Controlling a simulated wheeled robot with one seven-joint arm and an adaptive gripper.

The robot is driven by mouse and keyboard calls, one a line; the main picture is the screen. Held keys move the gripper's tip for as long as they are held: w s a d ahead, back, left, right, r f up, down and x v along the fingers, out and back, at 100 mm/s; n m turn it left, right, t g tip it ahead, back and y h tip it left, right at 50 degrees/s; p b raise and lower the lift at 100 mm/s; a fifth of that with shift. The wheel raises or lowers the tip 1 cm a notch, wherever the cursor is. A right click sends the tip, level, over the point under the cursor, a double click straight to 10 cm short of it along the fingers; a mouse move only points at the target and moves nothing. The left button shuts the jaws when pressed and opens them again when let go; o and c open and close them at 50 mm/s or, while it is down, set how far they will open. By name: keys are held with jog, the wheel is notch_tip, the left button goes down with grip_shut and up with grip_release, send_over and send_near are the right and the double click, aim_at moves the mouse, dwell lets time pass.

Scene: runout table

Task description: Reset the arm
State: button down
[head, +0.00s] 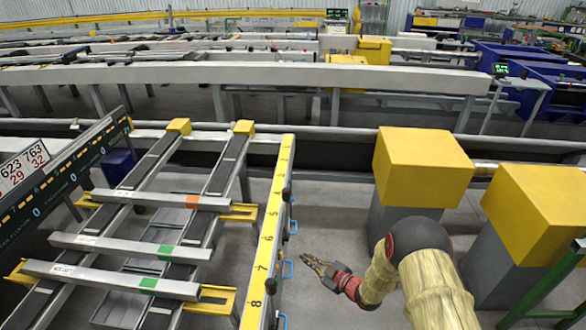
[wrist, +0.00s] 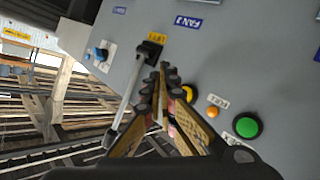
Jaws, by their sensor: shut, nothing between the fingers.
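My gripper (head: 318,265) is shut and empty at the end of my arm, right of the yellow numbered rail in the head view. In the wrist view my gripper (wrist: 160,80) has its fingers together in front of a grey control panel (wrist: 225,68). A lever (wrist: 128,100) with a black mount and a yellow label is just left of the fingertips; I cannot tell whether they touch it. The fingers partly hide a yellow button (wrist: 188,94).
The panel also carries a green button (wrist: 247,126), a small orange one (wrist: 212,112) and a blue knob (wrist: 99,53). Three metal bars lie across the runout table (head: 160,160) at left. Two yellow-topped blocks (head: 420,165) stand beside my arm. Bare floor (head: 335,210) lies between.

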jog(key=s+d+f+m+g+h, duration=0.3)
jog(key=s+d+f+h, duration=0.2)
jog(key=d+f, duration=0.45)
jog(key=s+d+r+m+g+h, duration=0.3)
jog(key=s+d+r+m+h, duration=0.15)
jog(key=d, duration=0.25)
jog(key=s+d+r+m+g+h, duration=0.1)
jog(key=s+d+r+m+g, duration=0.1)
jog(key=s+r, duration=0.65)
jog(key=s+d+r+m+g+h, duration=0.1)
jog(key=s+d+r+m, duration=0.3)
jog(key=r, duration=0.8)
jog(key=s+a+r+t+p, duration=0.1)
jog(key=s+a+r+t, duration=0.1)
jog(key=s+r, duration=0.5)
jog(key=s+a+r+t+y, duration=0.1)
jog(key=s+r, duration=0.7)
jog(key=r, duration=0.9)
jog(key=shift+s+a+m+t+p, duration=0.25)
jog(key=shift+a+m+t+p, duration=0.3)
jog(key=shift+a, duration=0.6)
